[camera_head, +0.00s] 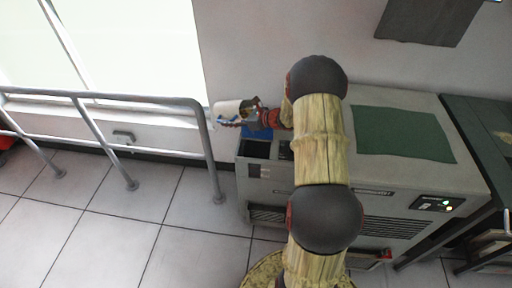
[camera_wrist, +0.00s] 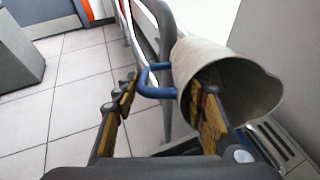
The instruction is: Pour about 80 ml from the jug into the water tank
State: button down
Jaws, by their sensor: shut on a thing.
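The cream jug (camera_head: 229,110) with a blue handle is held up near the left end of the grey machine, by the wall. In the wrist view the jug (camera_wrist: 238,62) shows its open rim towards the camera, and its blue handle (camera_wrist: 150,82) reaches between my fingers. My gripper (camera_head: 248,115) is shut on the jug; in the wrist view my gripper (camera_wrist: 165,112) has one finger across the jug's mouth. The exact grip point and the liquid are hidden. A dark opening (camera_head: 257,149) in the machine's left top may be the water tank; I cannot tell for sure.
The grey machine (camera_head: 400,190) has a green mat (camera_head: 402,133) on top and a lit panel at right. A metal railing (camera_head: 100,97) stands to the left, close to the jug. A dark table (camera_head: 478,120) is at the far right.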

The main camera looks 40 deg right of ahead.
aim_at(227, 110)
jog(key=shift+w+a+r+g+h+p, duration=0.1)
jog(key=shift+r+g+h+p, duration=0.3)
jog(key=shift+p, duration=1.8)
jog(key=shift+w+a+r+g+h+p, duration=0.1)
jog(key=shift+r+g+p, duration=0.65)
jog(key=shift+p, duration=1.5)
jog(key=shift+w+a+r+g+h+p, duration=0.2)
jog(key=shift+g+p, duration=0.65)
jog(key=shift+p, duration=1.35)
jog(key=shift+d+p, duration=0.15)
jog(key=shift+p, duration=0.2)
jog(key=shift+s+f, duration=0.1)
jog(key=shift+f, duration=0.1)
jog(key=shift+r+g+p, duration=0.4)
jog(key=shift+p, duration=0.75)
jog(key=shift+r+p, duration=0.1)
jog(key=shift+p, duration=0.25)
jog(key=r+p, duration=0.1)
jog(key=p, duration=0.3)
jog(key=shift+g+h, duration=0.3)
jog(key=shift+g, duration=0.1)
jog(key=shift+w+p, duration=0.2)
jog(key=shift+p, duration=0.35)
